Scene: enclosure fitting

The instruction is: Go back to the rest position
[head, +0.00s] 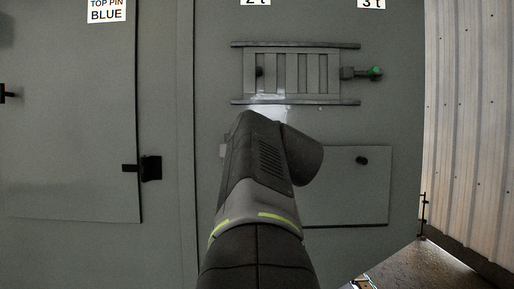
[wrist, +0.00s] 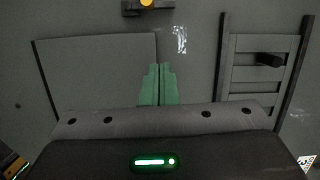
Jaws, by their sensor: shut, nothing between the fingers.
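My gripper (wrist: 158,84) shows in the wrist view as two green fingers held together, shut with nothing between them. In the head view my arm reaches up toward the grey enclosure and hides the gripper. The fingers point at the grey enclosure face (wrist: 195,70), between a flat panel (wrist: 95,70) on the left and a slatted shutter on the right with a black knob (wrist: 270,60). I cannot tell how far the fingertips are from the face.
The head view shows a slatted shutter (head: 292,75) between two rails, with a green-tipped bolt (head: 374,72) beside it. A small panel with a black knob (head: 361,160) is partly behind my arm. A large door (head: 70,150) has a black latch (head: 150,168). A corrugated wall (head: 470,120) stands right.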

